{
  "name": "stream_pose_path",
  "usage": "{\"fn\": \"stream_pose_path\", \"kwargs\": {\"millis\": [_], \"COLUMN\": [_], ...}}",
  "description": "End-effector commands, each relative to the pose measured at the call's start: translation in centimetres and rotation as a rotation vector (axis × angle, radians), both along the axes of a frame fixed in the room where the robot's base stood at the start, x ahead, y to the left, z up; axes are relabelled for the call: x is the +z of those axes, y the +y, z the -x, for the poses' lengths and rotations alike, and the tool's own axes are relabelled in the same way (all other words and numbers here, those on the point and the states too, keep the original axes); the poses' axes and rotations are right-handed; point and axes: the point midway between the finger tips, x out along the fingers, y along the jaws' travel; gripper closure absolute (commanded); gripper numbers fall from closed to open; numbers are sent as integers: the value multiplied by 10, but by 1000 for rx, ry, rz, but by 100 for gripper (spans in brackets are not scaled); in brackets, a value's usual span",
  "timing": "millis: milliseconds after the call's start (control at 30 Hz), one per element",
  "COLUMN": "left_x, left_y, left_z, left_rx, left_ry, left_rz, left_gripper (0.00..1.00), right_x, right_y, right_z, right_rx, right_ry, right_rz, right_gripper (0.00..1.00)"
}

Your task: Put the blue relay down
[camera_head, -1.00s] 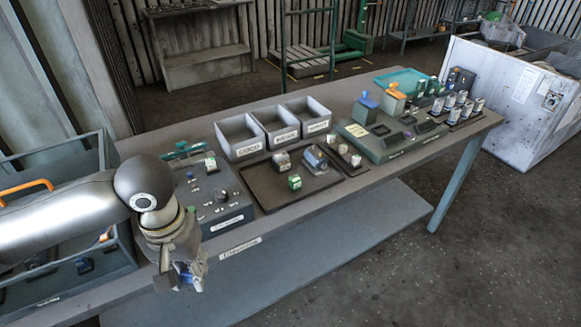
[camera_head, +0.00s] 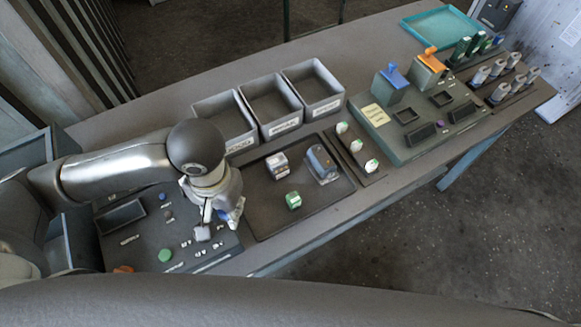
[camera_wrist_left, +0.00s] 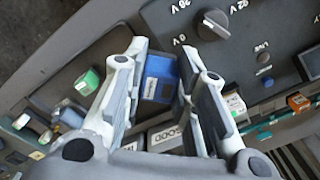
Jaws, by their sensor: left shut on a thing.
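The blue relay (camera_wrist_left: 158,78) is between the fingers of my left gripper (camera_wrist_left: 160,85) in the left wrist view, with a pale label on its lower part. In the head view my left gripper (camera_head: 216,218) points down over the right part of the dark control panel (camera_head: 140,240), close to the left edge of the dark tray (camera_head: 262,222). Only a little blue shows at the fingers there, and the relay is mostly hidden. I cannot tell its height above the surface. My right gripper is not in view.
The tray holds a white-and-grey block (camera_head: 277,165), a blue-grey part (camera_head: 322,163) and a green-topped block (camera_head: 293,201), with bare room in front. Three grey bins (camera_head: 272,100) stand behind. A narrow strip with small parts and a fixture board (camera_head: 415,145) lie right.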

Motion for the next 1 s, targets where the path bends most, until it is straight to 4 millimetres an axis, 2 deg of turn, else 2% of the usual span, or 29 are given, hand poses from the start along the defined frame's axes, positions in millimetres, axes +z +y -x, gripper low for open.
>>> {"fn": "stream_pose_path", "kwargs": {"millis": [33,100,200,367,533,767,1000], "left_x": [11,14,17,18,10,5,2], "left_y": [-7,-13,-20,-24,-27,-28,-26], "left_z": [13,25,38,47,42,32,26], "left_rx": [-15,-25,-31,-32,-31,-32,-33], "left_ry": [9,6,3,-2,-9,-9,-9], "left_rz": [9,17,27,35,43,47,38], "left_gripper": [89,89,89,89,89,89,89], "right_x": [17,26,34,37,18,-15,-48], "right_y": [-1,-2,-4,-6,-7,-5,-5], "right_z": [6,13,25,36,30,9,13], "right_rx": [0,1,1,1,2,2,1], "right_ry": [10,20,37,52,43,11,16], "right_rz": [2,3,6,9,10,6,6], "right_gripper": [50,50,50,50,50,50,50]}}
